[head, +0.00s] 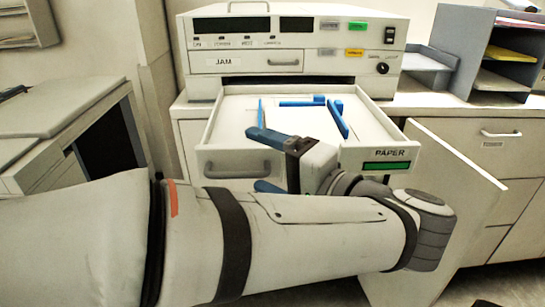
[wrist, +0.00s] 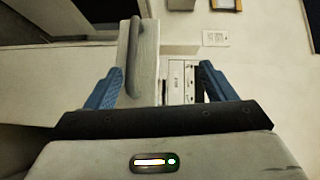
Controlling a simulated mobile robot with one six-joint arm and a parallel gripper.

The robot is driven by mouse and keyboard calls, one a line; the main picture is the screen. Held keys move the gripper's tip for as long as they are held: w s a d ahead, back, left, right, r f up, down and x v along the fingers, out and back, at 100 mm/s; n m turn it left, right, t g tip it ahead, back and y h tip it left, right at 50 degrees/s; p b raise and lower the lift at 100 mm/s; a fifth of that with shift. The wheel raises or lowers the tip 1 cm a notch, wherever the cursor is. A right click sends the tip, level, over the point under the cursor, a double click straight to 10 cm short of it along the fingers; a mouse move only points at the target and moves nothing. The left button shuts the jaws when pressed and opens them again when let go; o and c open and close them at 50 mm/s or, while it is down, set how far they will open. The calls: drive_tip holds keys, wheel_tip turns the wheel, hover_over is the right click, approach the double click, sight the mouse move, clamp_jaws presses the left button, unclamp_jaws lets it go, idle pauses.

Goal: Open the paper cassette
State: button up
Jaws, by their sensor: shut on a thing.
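The paper cassette (head: 225,158) is a white drawer marked PAPER with a grey bar handle (head: 238,168) and a green strip on its front. It stands pulled out from the printer (head: 290,75), and its inside shows from above. My gripper (head: 266,162) is at the cassette front by the handle, with one blue finger above and one below. In the wrist view my gripper (wrist: 160,85) has its fingers either side of the front panel, with the handle (wrist: 134,65) between them. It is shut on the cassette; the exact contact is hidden.
Inside the cassette lie blue guides (head: 338,118). A JAM panel (head: 247,61) sits above it. A white door panel (head: 445,190) stands open at the right. Grey paper trays (head: 480,50) stand on the right counter, and a cabinet (head: 60,130) is at the left.

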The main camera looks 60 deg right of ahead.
drive_tip(key=shift+s+r+p, duration=0.2)
drive_tip(key=shift+r+p, duration=0.1)
drive_tip(key=shift+r, duration=0.15)
drive_tip(key=shift+c, duration=0.2)
drive_tip(key=shift+s+p, duration=0.25)
drive_tip(key=shift+p, duration=0.05)
drive_tip(key=c, duration=0.8)
drive_tip(key=shift+s+a+f+p, duration=0.1)
drive_tip(key=shift+s+f+p, duration=0.05)
drive_tip(key=shift+p, duration=0.65)
drive_tip(key=shift+s+a+p, duration=0.25)
drive_tip(key=shift+p, duration=0.85)
drive_tip(key=shift+a+f, duration=0.1)
drive_tip(key=shift+f, duration=0.1)
